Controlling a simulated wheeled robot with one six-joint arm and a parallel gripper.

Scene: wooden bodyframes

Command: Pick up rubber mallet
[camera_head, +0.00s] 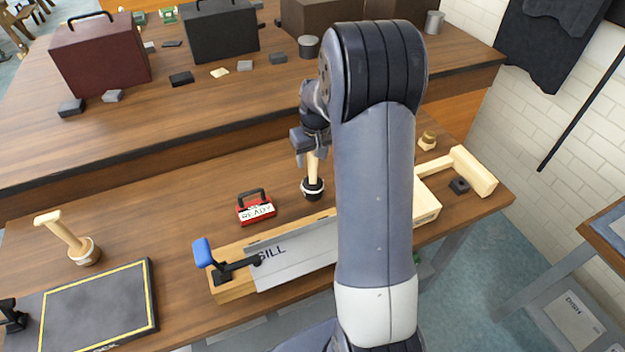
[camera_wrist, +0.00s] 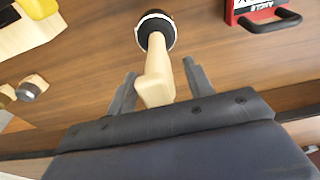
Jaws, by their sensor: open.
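The rubber mallet (camera_head: 313,186) appears to stand upright on its black head with a pale band, its light wooden handle pointing up, on the wooden bench. In the wrist view the mallet (camera_wrist: 157,70) shows its head at the top and its handle reaching down toward my gripper. My gripper (camera_head: 312,148) is over the upper handle. In the wrist view my gripper (camera_wrist: 160,84) is open, one finger on each side of the handle, with visible gaps. My arm hides part of the bench to the right of the mallet in the head view.
A red box with a black handle (camera_head: 255,208) stands left of the mallet. A clamp with a blue grip (camera_head: 203,252) and a grey plate (camera_head: 290,255) lie in front. A wooden mallet-like tool (camera_head: 65,235) stands at left. A wooden knob (camera_head: 428,140) is at right.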

